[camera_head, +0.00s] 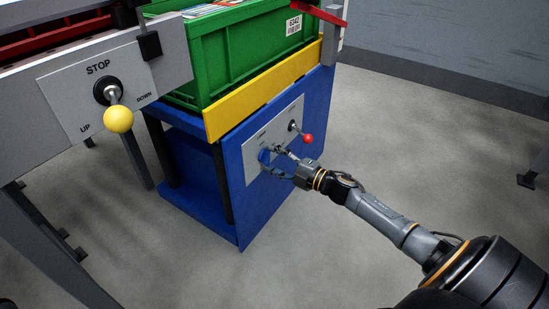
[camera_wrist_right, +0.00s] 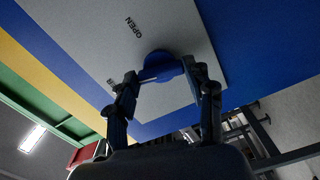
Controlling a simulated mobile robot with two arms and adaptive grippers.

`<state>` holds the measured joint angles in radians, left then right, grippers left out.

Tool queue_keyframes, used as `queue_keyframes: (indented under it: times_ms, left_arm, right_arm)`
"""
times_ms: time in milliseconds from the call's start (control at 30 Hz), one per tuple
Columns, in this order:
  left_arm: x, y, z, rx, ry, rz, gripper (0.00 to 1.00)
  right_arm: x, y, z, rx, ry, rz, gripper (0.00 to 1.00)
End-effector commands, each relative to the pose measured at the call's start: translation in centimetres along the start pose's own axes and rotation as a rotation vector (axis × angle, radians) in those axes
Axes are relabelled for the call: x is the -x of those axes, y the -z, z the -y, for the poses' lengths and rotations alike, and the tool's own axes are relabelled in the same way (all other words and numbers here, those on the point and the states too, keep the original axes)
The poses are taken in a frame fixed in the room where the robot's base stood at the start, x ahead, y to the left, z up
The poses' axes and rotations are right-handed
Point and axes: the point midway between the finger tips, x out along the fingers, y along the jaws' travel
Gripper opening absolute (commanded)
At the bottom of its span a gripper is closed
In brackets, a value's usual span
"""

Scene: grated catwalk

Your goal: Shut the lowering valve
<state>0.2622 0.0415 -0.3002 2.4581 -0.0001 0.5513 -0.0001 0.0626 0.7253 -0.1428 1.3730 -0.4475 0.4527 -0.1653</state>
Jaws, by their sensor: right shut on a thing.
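A small grey panel (camera_head: 250,148) is on the blue side of the lift stand. It carries a blue round knob (camera_head: 264,156), which I take to be the lowering valve, and a red-ball lever (camera_head: 308,138). My right gripper (camera_head: 282,161) reaches the panel from the right, with its fingers at the knob. In the right wrist view my right gripper (camera_wrist_right: 161,75) is shut on the blue knob (camera_wrist_right: 160,62), one finger on each side. The word OPEN is readable above the knob; another label is partly hidden by the left finger. My left gripper is not in view.
A green crate (camera_head: 245,55) stands on the blue stand (camera_head: 285,180) behind a yellow board (camera_head: 260,95). At left, a grey control plate (camera_head: 75,110) marked STOP, UP and DOWN has a yellow-ball lever (camera_head: 119,119). Grey floor (camera_head: 400,130) is free on the right.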

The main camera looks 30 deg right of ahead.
Motion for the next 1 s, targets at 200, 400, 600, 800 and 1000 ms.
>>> queue_keyframes:
  times_ms: [200,400,600,800,1000]
  left_arm:
    - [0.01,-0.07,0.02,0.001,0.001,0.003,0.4]
    - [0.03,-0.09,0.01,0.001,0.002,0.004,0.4]
    - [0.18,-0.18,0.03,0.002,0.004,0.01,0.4]
    - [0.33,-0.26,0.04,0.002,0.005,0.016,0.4]
    - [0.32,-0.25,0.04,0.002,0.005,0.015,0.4]
  right_arm:
    - [-0.02,0.19,0.11,0.142,0.0,-0.004,0.21]
    - [-0.02,0.19,0.15,0.225,0.001,-0.005,0.21]
    - [-0.01,0.19,0.17,0.264,0.001,-0.005,0.21]
    - [0.0,0.2,0.19,0.273,0.002,-0.006,0.21]
    - [-0.01,0.21,0.21,0.273,0.002,-0.006,0.21]
